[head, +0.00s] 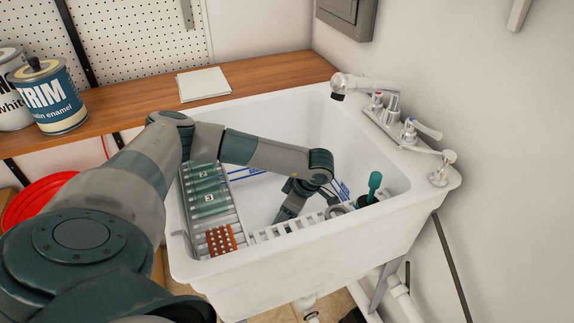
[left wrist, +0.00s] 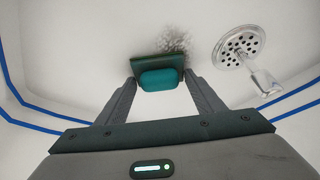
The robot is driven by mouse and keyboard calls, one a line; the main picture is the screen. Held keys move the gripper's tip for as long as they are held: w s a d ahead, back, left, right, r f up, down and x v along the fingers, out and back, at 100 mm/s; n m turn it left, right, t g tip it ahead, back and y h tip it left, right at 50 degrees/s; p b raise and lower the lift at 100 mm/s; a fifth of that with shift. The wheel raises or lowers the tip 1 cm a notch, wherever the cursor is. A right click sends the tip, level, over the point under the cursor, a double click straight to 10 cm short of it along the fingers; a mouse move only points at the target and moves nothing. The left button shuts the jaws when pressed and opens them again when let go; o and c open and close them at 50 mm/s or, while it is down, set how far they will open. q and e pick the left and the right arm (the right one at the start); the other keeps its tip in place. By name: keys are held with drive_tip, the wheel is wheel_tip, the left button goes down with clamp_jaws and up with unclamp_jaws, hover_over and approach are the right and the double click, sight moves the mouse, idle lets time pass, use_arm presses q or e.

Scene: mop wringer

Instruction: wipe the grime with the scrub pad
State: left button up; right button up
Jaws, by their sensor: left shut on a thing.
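My left gripper (head: 283,215) reaches down into the white sink (head: 285,125). In the left wrist view the gripper (left wrist: 161,82) is shut on the teal grip of the scrub pad (left wrist: 158,77), its dark green pad facing away from the camera. The grime (left wrist: 175,42) is a grey speckled smudge on the white sink surface, right beside the pad's far edge and partly hidden by it. I cannot tell whether the pad touches the surface. The pad and the grime are hidden in the head view. My right gripper is not in view.
A perforated metal disc with a handle (left wrist: 238,46) lies right of the grime. Blue lines (left wrist: 290,108) cross the sink. A rack with green pieces (head: 208,200) and a red-orange piece (head: 221,240) sits at the sink's left. A dark cup (head: 366,201) and taps (head: 392,105) are to the right.

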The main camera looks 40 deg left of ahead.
use_arm(q)
drive_tip(key=shift+s+a+f, duration=0.2)
drive_tip(key=shift+a+f, duration=0.05)
